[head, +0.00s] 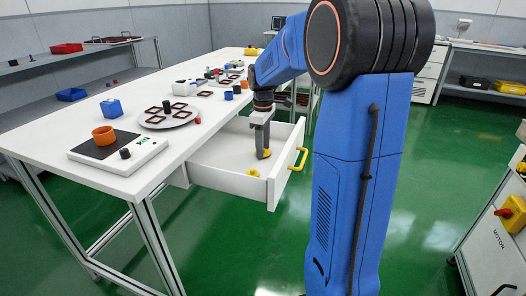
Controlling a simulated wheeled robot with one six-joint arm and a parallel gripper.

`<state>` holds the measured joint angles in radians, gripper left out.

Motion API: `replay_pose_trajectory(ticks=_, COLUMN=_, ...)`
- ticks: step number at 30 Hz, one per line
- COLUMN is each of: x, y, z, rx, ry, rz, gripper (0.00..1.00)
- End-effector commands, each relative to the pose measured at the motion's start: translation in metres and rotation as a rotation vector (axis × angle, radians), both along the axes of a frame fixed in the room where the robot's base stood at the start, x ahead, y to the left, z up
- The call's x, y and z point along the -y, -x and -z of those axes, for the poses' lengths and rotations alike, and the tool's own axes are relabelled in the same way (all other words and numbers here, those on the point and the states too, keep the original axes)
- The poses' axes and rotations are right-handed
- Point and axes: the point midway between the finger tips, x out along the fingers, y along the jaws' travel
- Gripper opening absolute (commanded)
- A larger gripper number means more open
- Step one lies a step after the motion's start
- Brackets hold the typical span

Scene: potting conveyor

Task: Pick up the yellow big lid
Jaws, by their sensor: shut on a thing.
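My gripper (262,152) points down inside the open white drawer (230,183) under the table. It is shut on a small yellow piece (267,154), which looks like the yellow big lid. The fingers hide most of this piece, and I cannot tell whether it touches the drawer floor. A second small yellow piece (253,172) lies in the drawer near its front panel, apart from my gripper.
The drawer has a yellow handle (298,158) on its front. Green floor lies open beyond the drawer.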

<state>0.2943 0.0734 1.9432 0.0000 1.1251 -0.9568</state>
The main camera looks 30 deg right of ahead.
Motion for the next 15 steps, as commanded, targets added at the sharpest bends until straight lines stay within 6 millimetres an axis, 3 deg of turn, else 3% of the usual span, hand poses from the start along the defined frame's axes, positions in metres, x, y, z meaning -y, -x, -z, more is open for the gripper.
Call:
replay_pose_trajectory(ticks=5, x=0.0, y=0.0, z=-0.012, rx=0.001, ry=0.0, rz=0.0, gripper=0.23)
replay_pose_trajectory(ticks=15, x=0.0, y=0.0, z=-0.071, rx=0.002, ry=0.001, rz=0.0, gripper=0.23)
